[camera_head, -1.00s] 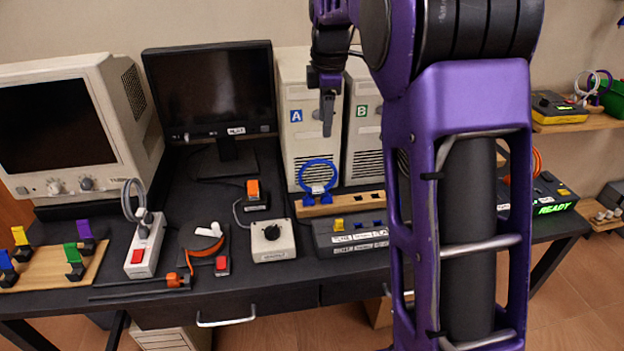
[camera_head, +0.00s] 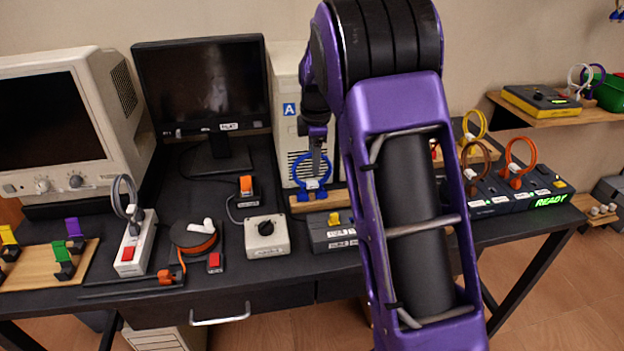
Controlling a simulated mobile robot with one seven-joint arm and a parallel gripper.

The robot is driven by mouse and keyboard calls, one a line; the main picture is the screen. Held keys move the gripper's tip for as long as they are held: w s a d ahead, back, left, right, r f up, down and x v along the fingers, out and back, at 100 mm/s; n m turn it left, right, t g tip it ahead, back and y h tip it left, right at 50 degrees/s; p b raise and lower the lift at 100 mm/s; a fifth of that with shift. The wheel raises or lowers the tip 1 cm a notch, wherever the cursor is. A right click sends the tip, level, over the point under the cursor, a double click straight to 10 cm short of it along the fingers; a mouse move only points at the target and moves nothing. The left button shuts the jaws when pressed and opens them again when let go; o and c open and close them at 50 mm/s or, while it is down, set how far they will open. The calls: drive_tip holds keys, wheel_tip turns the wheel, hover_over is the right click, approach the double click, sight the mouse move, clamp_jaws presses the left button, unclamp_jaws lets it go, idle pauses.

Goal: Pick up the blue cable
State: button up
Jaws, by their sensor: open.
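The blue cable (camera_head: 298,164) is an upright loop on the wooden strip (camera_head: 300,206), in front of the beige tower marked A. My gripper (camera_head: 316,168) points down in front of the loop, its fingers overlapping it in the picture. It is seen edge-on and looks open. I cannot tell whether the fingers touch or straddle the cable. My arm hides the right part of the strip.
A grey box with a yellow plug (camera_head: 334,219) sits just in front of the strip. A black monitor (camera_head: 203,85) stands to the left. Yellow, brown and orange cable loops (camera_head: 521,158) stand on the right, near the READY panel (camera_head: 551,200). The second tower is hidden by my arm.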

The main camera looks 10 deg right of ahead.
drive_tip(key=f, duration=0.2)
drive_tip(key=shift+w+f, duration=0.3)
drive_tip(key=shift+c, duration=0.3)
clamp_jaws()
